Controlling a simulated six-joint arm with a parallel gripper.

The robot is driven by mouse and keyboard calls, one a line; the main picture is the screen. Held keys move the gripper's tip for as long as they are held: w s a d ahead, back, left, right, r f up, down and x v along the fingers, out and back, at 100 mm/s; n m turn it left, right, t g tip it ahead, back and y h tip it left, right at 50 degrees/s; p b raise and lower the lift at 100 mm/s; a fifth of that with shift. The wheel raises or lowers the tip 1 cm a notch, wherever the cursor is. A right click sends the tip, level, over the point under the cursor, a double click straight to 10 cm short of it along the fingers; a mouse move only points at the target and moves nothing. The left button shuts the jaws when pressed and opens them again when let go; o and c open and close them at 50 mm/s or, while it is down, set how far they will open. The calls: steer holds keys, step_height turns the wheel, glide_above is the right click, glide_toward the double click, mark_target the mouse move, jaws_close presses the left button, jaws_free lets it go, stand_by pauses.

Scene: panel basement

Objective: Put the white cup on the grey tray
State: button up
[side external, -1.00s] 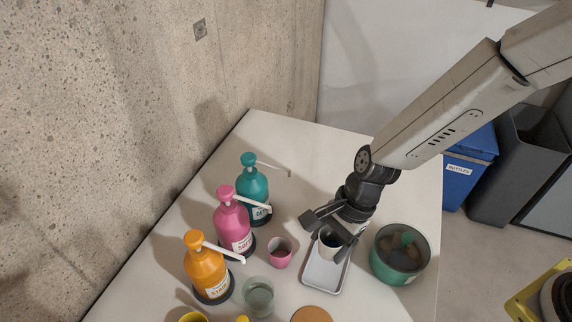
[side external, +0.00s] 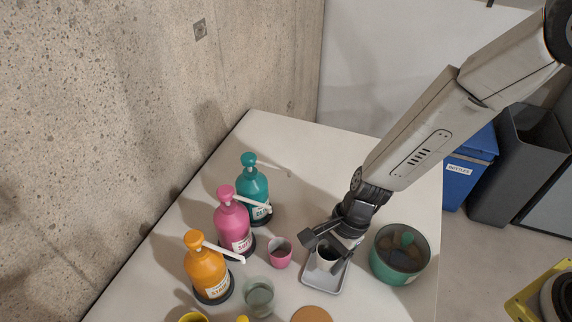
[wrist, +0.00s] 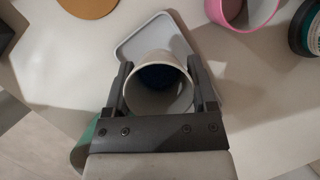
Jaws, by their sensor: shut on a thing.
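The white cup (side external: 327,260) is between the fingers of my gripper (side external: 325,246), upright or nearly so, over the grey tray (side external: 338,282). In the wrist view the white cup (wrist: 158,104) shows its open mouth and a dark blue inside, with a finger of my gripper (wrist: 160,88) on each side. My gripper is shut on it. The grey tray (wrist: 138,42) shows behind the cup in the wrist view. I cannot tell whether the cup's base touches the tray.
A green bowl (side external: 400,272) stands close to the right of the tray. A pink cup (side external: 279,253) is to its left, with a glass (side external: 258,296) nearby. Teal (side external: 254,190), pink (side external: 233,225) and orange (side external: 206,270) pump bottles line the left side. A brown disc (side external: 311,314) lies in front.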

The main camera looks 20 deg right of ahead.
mark_target(326, 263)
steer(key=shift+f, duration=1.6)
steer(key=shift+f, duration=0.1)
steer(key=o, duration=1.1)
steer(key=shift+o, duration=0.2)
steer(key=shift+r, duration=0.2)
steer(key=v, duration=1.2)
